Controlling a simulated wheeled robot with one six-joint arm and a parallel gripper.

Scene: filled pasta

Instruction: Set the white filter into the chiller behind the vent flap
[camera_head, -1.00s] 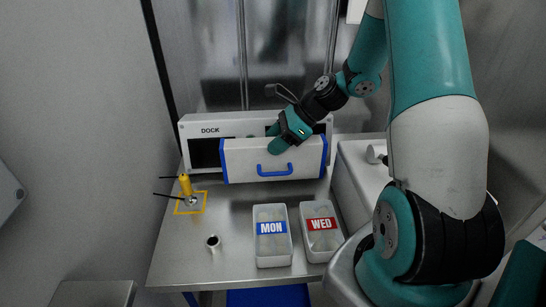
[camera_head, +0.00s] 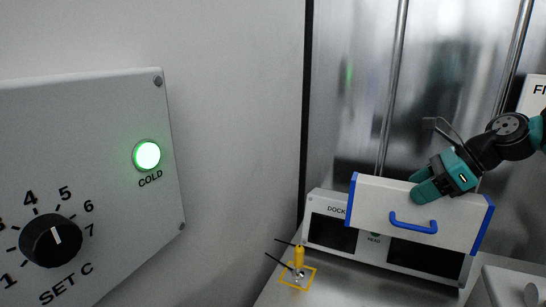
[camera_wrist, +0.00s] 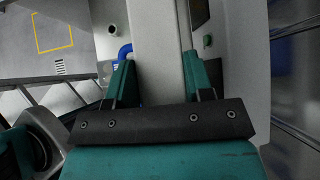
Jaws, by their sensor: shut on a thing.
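My gripper (camera_head: 428,188) is shut on the top edge of a long white box with blue ends and a blue handle (camera_head: 375,206), which I take for the white filter. The box is held tilted, right end lower, in front of the dock unit (camera_head: 317,203), covering part of its face. In the wrist view, my fingers (camera_wrist: 158,82) stand either side of the white body (camera_wrist: 156,45), and a bit of blue handle shows at the left. I cannot make out a chiller or vent flap.
A grey wall panel (camera_head: 120,110) at the left has a black dial (camera_head: 51,240) and a lit green COLD lamp (camera_head: 147,155). A yellow-handled piece (camera_head: 299,257) stands in a yellow square outline on the metal table. The dock has dark openings.

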